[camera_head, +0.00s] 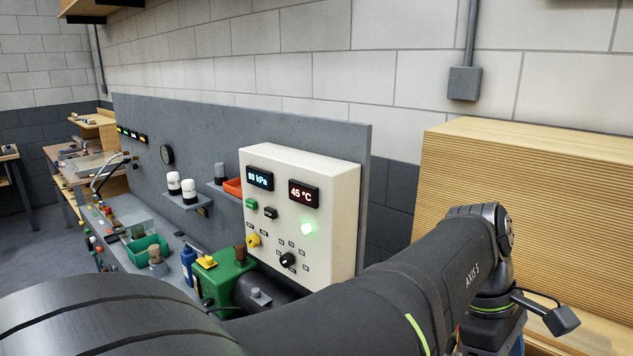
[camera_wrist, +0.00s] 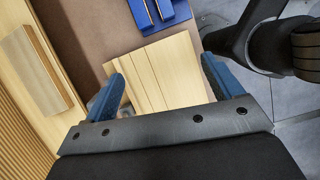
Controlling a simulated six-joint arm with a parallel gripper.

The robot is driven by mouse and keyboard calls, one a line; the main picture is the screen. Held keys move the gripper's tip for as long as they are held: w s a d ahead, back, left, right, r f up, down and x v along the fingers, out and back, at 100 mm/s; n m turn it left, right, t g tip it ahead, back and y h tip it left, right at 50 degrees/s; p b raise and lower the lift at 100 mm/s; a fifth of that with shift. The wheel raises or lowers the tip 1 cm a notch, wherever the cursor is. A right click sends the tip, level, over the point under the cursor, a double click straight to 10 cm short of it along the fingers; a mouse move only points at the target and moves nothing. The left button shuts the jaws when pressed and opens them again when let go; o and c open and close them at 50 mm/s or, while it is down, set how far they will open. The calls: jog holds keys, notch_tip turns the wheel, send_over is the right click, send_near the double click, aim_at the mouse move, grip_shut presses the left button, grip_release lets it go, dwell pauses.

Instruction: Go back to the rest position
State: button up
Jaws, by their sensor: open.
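In the wrist view my gripper (camera_wrist: 162,70) has its two blue fingers spread wide apart, with nothing held between them. Beyond the fingers lies a pale wooden panel (camera_wrist: 150,72) made of strips, on a brown surface (camera_wrist: 88,28). From this view I cannot tell how far the fingertips are above the panel. In the head view my dark arm stretches across the bottom to the lower right, and the fingers do not show there.
A white control box (camera_head: 325,235) reads 45 °C and shows a lit green lamp. A green pump (camera_head: 222,278) and a blue bottle (camera_head: 188,262) stand beside my arm. Blue blocks (camera_wrist: 158,12) lie past the panel.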

jog(key=w+a+f+n, duration=0.1)
jog(key=a+f, duration=1.2)
jog(key=a, duration=0.2)
jog(key=shift+w+a, duration=0.2)
jog(key=shift+w, duration=0.05)
jog(key=shift+f, duration=0.1)
jog(key=d+r, duration=1.1)
jog(key=d, duration=0.2)
jog(key=shift+s+m, duration=0.25)
jog(key=shift+m, duration=0.05)
jog(key=shift+f, duration=0.1)
